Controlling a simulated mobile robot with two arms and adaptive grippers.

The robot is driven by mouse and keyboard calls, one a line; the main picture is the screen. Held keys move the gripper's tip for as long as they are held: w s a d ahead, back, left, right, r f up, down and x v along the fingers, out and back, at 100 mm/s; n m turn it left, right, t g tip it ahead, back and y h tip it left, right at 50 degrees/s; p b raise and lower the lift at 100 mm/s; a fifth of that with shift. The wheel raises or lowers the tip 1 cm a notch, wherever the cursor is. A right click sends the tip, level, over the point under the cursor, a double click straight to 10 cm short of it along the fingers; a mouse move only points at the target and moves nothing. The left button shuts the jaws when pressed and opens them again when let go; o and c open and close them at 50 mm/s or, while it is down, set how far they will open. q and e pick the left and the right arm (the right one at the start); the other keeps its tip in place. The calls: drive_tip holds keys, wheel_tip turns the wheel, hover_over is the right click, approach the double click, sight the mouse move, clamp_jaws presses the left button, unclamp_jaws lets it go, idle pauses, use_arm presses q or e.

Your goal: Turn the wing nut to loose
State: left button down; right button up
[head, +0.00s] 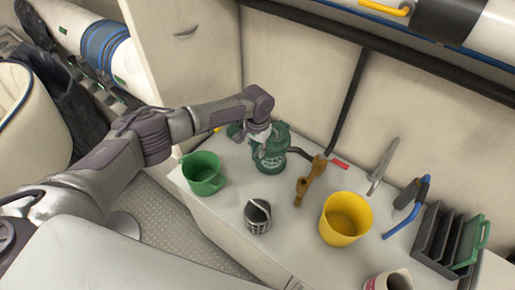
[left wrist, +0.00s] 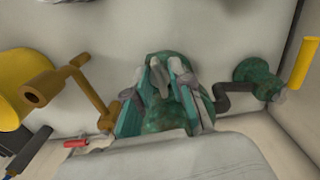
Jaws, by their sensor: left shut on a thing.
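A green, worn-looking housing (head: 272,157) stands upright on the white counter, and it also shows in the left wrist view (left wrist: 162,118). My left gripper (head: 260,133) reaches down onto its top from the left. In the left wrist view its two fingers straddle a small grey wing nut (left wrist: 160,80) on top of the housing and are shut on it. The fingers hide part of the nut, and its exact angle is hard to tell. My right gripper is in neither view.
A green mug (head: 203,174), a dark grey cup (head: 257,216), a brass-coloured fitting (head: 309,182) and a yellow cup (head: 344,218) stand near the housing. A dark rack (head: 436,240) is at the right. A red piece (left wrist: 77,143) lies near the wall.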

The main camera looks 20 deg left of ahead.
sight(257, 149)
use_arm(q)
drive_tip(key=shift+m, duration=1.5)
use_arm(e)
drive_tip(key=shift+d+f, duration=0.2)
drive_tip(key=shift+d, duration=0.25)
use_arm(q)
drive_tip(key=c, duration=1)
unclamp_jaws()
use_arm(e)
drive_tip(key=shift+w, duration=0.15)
use_arm(q)
drive_tip(key=shift+r, duration=0.2)
wheel_tip(257, 149, up, 12)
drive_tip(key=shift+f, duration=0.15)
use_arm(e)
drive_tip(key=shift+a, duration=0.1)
